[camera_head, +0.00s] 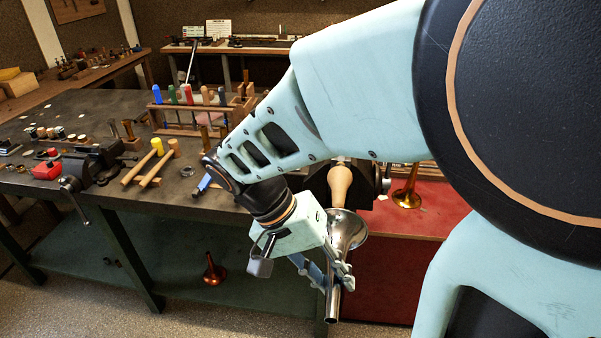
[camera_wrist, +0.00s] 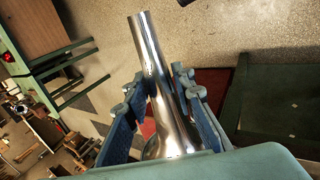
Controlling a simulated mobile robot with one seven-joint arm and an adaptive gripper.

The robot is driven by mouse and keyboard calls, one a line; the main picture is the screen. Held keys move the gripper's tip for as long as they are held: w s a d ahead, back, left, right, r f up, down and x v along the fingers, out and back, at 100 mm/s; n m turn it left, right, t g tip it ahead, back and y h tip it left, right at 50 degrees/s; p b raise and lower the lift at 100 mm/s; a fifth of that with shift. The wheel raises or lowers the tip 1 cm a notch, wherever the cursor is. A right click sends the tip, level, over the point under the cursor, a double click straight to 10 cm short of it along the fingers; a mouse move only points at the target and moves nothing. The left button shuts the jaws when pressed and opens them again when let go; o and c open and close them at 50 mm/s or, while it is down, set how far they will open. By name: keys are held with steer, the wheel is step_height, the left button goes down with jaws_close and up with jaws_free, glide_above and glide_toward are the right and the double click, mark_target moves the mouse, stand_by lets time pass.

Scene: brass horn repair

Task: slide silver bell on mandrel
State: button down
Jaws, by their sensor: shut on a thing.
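The silver bell (camera_head: 346,229) hangs in front of the bench, flare up and narrow tube down. My gripper (camera_head: 333,275) is shut on its tube. In the wrist view the bell (camera_wrist: 162,90) runs between the two fingers of my gripper (camera_wrist: 163,112), with its flare partly hidden by my gripper's body. The pale wooden mandrel (camera_head: 340,181) sticks out from the dark vise at the bench's front edge, right above the flare. Its lower end meets the flare in the picture. I cannot tell whether it is inside the bell or just behind it.
The dark workbench (camera_head: 185,205) holds a tool rack (camera_head: 200,105), a second vise (camera_head: 90,165) and mallets (camera_head: 150,160). A brass bell (camera_head: 407,190) stands on the red surface at right. A copper-coloured bell (camera_head: 214,272) stands on the lower shelf.

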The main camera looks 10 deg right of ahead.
mark_target(335, 201)
steer(key=shift+a+r, duration=0.1)
steer(key=shift+w+d, duration=0.25)
steer(key=shift+w, duration=0.5)
steer(key=shift+w+d, duration=0.3)
steer(key=shift+w, duration=0.5)
steer(key=shift+w+d, duration=0.25)
steer(key=shift+w, duration=0.5)
steer(key=shift+w+d, duration=0.3)
steer(key=shift+w, duration=0.7)
steer(key=shift+w+d, duration=0.3)
steer(key=shift+w, duration=0.65)
stand_by(0.5)
steer(key=shift+w, duration=0.1)
steer(key=shift+w+d+p, duration=0.35)
steer(key=shift+w+d, duration=0.15)
steer(key=shift+w, duration=1.05)
steer(key=shift+w+d+p, duration=0.35)
steer(key=shift+w+d, duration=0.2)
steer(key=shift+w, duration=0.95)
steer(key=shift+w+d+p, duration=0.35)
steer(key=shift+w+d, duration=0.15)
steer(key=shift+w, duration=1.05)
steer(key=c, duration=1.5)
jaws_free()
steer(key=shift+c, duration=0.2)
